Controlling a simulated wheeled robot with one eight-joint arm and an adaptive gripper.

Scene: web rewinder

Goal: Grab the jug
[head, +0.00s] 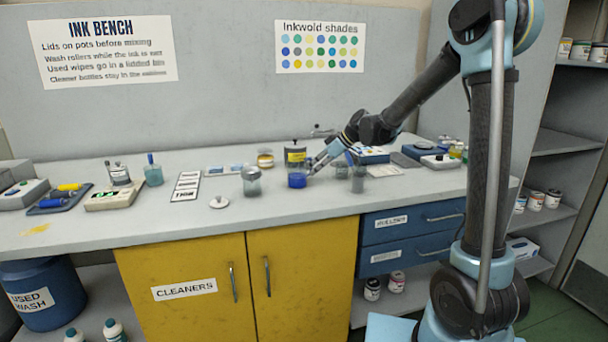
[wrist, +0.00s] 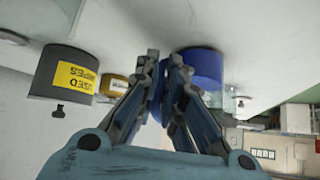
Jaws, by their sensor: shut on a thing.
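The jug (head: 297,181) is small and blue and stands on the bench, in front of a grey bin with a yellow label. In the wrist view its blue body (wrist: 205,64) shows beyond the fingers, partly hidden by them. My gripper (head: 311,170) reaches in from the right, at the jug's right side. In the wrist view my gripper (wrist: 163,62) has its fingers close together, with blue showing between them. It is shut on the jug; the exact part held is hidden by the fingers.
The used wipes bin (wrist: 66,72) is close beside the fingers. A lidded glass jar (head: 251,182) stands left of the jug, and a grey container (head: 357,179) stands to its right. A loose lid (head: 218,202) lies on the bench (head: 300,208), whose front strip is mostly clear.

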